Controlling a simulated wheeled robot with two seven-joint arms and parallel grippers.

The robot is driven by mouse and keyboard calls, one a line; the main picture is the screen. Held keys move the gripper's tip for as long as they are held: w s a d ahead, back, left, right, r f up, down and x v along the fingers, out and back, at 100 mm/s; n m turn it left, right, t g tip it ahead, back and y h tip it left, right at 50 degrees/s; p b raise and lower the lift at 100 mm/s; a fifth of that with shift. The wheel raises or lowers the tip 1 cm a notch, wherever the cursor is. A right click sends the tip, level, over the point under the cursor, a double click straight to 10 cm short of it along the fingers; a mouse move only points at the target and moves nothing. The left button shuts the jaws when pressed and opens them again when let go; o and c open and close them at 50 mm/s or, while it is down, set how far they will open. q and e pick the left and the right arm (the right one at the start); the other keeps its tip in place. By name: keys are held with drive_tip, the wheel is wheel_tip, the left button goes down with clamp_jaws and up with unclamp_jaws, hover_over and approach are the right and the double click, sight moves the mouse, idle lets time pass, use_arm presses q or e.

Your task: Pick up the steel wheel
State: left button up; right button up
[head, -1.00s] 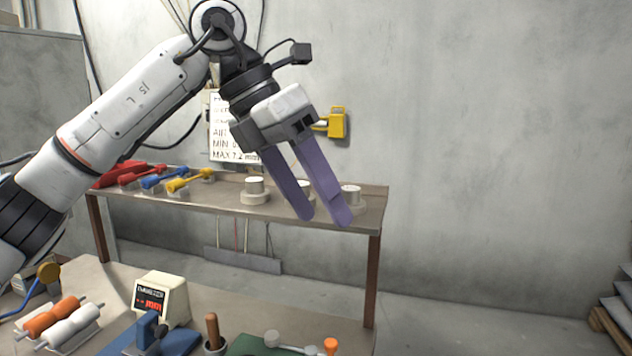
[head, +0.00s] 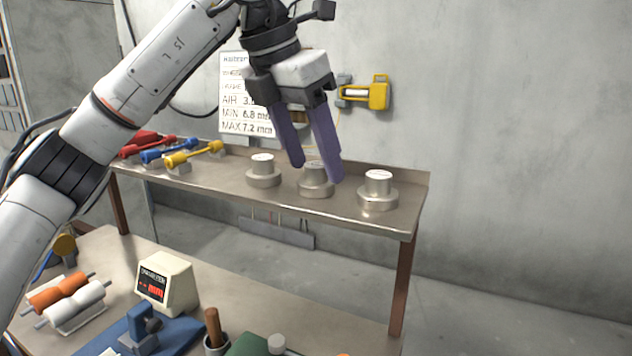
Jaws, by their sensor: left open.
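Three pale grey metal stepped pieces, each a short cylinder on a wider round base, stand in a row on the back bench's top: a left one (head: 263,173), a middle one (head: 317,189) and a right one (head: 378,190). None is plainly marked as the steel wheel, and I cannot tell which it is. My left gripper (head: 316,172) points downward with its two purple fingers apart and nothing visibly held. Its fingertips overlap the middle piece in the picture and hide part of it; I cannot tell whether they touch. My right gripper is out of view.
Red (head: 146,142), blue (head: 168,150) and yellow (head: 195,153) tools lie at the back bench's (head: 335,209) left end. A yellow wall fixture (head: 378,94) hangs behind. The front bench (head: 255,308) holds a display box (head: 166,283) and orange and white rollers (head: 60,292).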

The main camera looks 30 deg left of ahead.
sight(316, 164)
use_arm(q)
drive_tip(key=shift+x, duration=1.1)
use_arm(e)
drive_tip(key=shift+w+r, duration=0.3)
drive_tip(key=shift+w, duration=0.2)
use_arm(q)
drive_tip(key=c, duration=0.9)
drive_tip(key=shift+r, duration=0.3)
wheel_tip(316, 164, up, 10)
drive_tip(key=shift+f+p, duration=0.2)
drive_tip(key=shift+p, duration=0.55)
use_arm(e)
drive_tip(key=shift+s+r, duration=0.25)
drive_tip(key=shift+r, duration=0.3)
